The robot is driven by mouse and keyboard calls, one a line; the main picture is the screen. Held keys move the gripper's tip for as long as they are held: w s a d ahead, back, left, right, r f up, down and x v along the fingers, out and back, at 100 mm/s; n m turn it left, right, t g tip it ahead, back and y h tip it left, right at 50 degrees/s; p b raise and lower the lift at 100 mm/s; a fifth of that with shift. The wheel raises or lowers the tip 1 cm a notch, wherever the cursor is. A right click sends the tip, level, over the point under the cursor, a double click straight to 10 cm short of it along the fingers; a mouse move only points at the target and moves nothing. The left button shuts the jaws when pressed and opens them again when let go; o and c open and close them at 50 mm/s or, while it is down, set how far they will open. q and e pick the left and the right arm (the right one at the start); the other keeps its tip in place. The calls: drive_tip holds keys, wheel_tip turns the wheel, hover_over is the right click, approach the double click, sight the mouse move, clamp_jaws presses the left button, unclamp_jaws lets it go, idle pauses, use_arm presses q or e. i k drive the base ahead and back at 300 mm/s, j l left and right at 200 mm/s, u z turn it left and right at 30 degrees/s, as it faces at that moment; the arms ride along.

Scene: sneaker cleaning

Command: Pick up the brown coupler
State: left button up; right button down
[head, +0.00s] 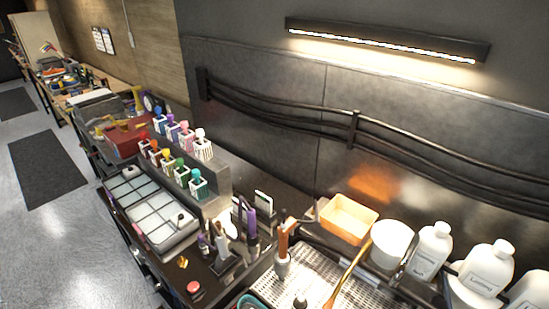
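A brown upright piece (285,237) with a grey lower end (282,266) stands at the left edge of the metal drying rack, near the lower middle of the head view. It may be the brown coupler, but I cannot tell for sure. A curved golden-brown handle (346,274) leans over the rack beside the white tub. Neither of my grippers shows in this view.
The perforated metal rack (322,263) has an orange bin (347,219), a white tub (391,243) and white bottles (430,250) behind it. Left are a divided tray (150,210), a red button (193,287) and colored-top holders (199,184). Open floor (75,240) lies far left.

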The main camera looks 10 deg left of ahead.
sight(218, 224)
drive_tip(key=i+j+z, duration=0.1)
drive_tip(key=j+z, duration=0.25)
drive_tip(key=j, duration=0.4)
drive_tip(key=j+z, duration=0.35)
drive_tip(key=j, duration=0.35)
drive_tip(key=j+z, duration=0.35)
drive_tip(key=j, duration=0.4)
drive_tip(key=k+j+z, duration=0.2)
drive_tip(key=j+z, duration=0.15)
drive_tip(key=j, duration=0.35)
